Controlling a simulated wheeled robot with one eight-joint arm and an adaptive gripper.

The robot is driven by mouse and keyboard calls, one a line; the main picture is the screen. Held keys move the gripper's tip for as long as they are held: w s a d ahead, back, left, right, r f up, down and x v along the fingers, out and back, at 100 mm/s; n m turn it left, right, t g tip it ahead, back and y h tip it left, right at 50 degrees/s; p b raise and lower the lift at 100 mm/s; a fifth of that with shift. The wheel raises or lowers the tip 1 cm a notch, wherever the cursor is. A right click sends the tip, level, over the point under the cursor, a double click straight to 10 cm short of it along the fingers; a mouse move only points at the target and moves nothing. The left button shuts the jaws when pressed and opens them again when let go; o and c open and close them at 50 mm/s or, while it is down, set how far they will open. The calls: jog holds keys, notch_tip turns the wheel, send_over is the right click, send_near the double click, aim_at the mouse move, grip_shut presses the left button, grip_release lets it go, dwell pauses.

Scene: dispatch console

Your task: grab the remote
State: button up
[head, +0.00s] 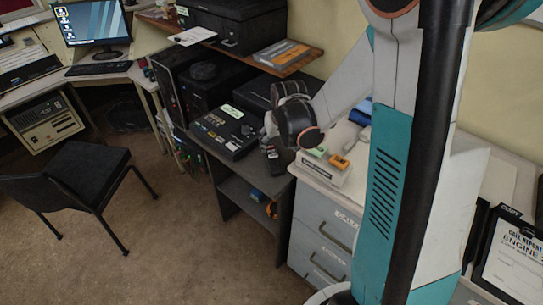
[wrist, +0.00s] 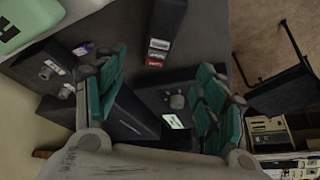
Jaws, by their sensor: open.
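I cannot pick out a remote with certainty in either view. A dark, narrow block (wrist: 166,28) with red and white labels lies on the dark surface at the top of the wrist view; I cannot tell whether it is the remote. My gripper shows in the wrist view (wrist: 160,92) with its teal fingers wide apart and nothing between them. In the head view my gripper (head: 271,156) is small and dark, at the right end of the dark desk. My arm hides part of the area behind it.
A flat black device (head: 226,131) with coloured labels lies on the dark desk (head: 203,150). A grey drawer cabinet (head: 318,236) stands to its right, with a pale box (head: 326,172) on top. A wooden shelf (head: 240,50) overhangs the desk. A black chair (head: 70,178) stands at left; floor beside it is clear.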

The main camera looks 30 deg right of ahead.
jog(key=b, duration=0.2)
send_over(273, 157)
jog(key=s, duration=0.2)
notch_tip(273, 157, down, 6)
jog(key=shift+a+r, duration=0.15)
jog(key=b+x, duration=0.2)
jog(key=x, duration=0.2)
jog(key=shift+s+f, duration=0.15)
jog(key=shift+f, duration=0.15)
jog(key=shift+w+f, duration=0.25)
jog(key=shift+f, duration=0.1)
jog(key=shift+c, duration=0.2)
jog(key=c, duration=1.2)
